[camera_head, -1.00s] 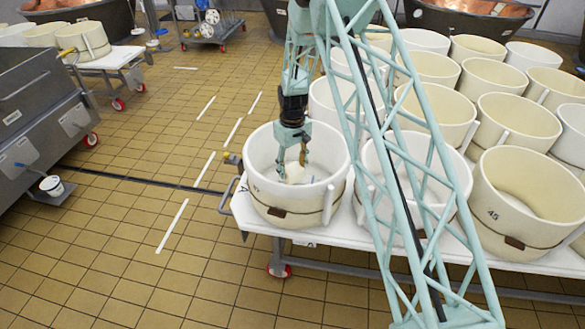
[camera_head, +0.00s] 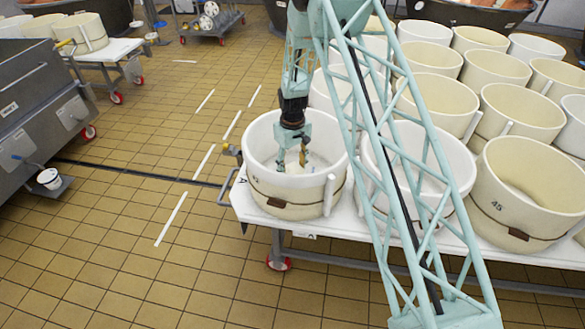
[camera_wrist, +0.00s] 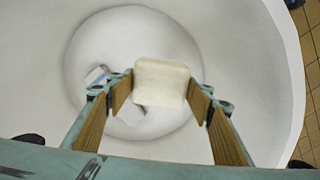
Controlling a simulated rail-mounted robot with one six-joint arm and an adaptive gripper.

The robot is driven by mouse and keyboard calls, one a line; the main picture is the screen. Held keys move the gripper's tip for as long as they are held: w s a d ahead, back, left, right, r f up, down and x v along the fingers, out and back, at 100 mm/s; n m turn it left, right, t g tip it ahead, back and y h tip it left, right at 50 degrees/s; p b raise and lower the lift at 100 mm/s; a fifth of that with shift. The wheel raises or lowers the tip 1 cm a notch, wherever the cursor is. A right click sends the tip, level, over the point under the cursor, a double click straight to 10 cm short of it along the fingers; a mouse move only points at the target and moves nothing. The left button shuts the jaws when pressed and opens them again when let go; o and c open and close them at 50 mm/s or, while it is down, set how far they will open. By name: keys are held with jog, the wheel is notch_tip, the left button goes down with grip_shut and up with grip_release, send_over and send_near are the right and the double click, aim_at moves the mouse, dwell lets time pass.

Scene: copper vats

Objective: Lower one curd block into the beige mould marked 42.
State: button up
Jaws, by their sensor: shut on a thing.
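The front-left mould (camera_head: 285,207) is a beige tub with a brown band and white interior. A small mark on its side looks like 42 but is hard to read. My gripper (camera_head: 291,165) hangs down inside its rim in the head view. In the wrist view my gripper (camera_wrist: 160,92) is shut on a pale curd block (camera_wrist: 160,82), held between wood-faced fingers above the white floor of the mould (camera_wrist: 235,60). Two small pale pieces (camera_wrist: 97,76) lie below, partly hidden by the fingers and block. The gap beneath the block is hard to judge.
The mould stands on a white-topped trolley (camera_head: 243,203) with red wheels. Another mould stands close to its right, behind my arm, and a mould marked 45 (camera_head: 529,193) farther right. Several more tubs fill the back.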

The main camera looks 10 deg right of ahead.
jog(key=shift+f+b, duration=3.15)
jog(key=shift+f, duration=3.1)
jog(key=shift+f+b, duration=0.55)
jog(key=shift+f, duration=0.4)
jog(key=o, duration=1.1)
jog(key=shift+r, duration=0.1)
jog(key=shift+r, duration=5.95)
